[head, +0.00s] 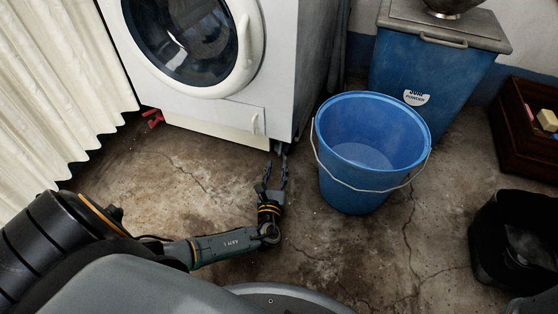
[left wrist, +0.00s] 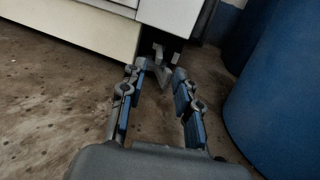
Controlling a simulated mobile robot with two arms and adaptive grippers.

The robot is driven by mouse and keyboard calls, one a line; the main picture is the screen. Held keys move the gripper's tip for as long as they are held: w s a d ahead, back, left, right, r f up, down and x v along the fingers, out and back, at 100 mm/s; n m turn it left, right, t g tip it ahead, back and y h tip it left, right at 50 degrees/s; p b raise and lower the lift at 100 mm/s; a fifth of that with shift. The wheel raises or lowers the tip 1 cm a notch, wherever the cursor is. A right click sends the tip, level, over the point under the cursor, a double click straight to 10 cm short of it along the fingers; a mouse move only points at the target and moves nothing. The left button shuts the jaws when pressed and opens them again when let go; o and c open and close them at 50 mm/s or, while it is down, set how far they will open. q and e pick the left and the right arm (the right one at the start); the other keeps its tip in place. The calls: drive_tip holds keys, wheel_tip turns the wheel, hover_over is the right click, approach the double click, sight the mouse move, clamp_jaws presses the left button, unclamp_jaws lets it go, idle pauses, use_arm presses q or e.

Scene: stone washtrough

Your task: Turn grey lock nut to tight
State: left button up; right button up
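The grey lock nut (left wrist: 161,70) shows in the left wrist view as a grey winged part under the washing machine's front right corner. It lies just beyond and partly between my left fingertips. In the head view the nut (head: 281,149) is small and dark under that corner. My left gripper (head: 276,167) reaches toward it low over the floor. In the left wrist view the left gripper (left wrist: 159,78) has its fingers apart, with nothing clamped between them. I cannot tell whether a fingertip touches the nut. My right gripper is not in view.
The white washing machine (head: 225,119) stands above the nut. A red part (head: 153,118) shows under its left side. A blue bucket (head: 345,186) stands close right of my left gripper, with a blue bin (head: 425,72) behind. A black container (head: 492,240) stands at right. Cracked floor is clear at left.

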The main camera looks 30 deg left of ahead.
sight(279, 154)
use_arm(q)
drive_tip(key=b+x, duration=0.1)
drive_tip(key=x, duration=0.3)
drive_tip(key=shift+w+a+f+b, duration=0.15)
drive_tip(key=shift+w+b, duration=0.05)
drive_tip(key=shift+b, duration=0.1)
drive_tip(key=shift+w+a, duration=0.25)
drive_tip(key=shift+w, duration=0.3)
clamp_jaws()
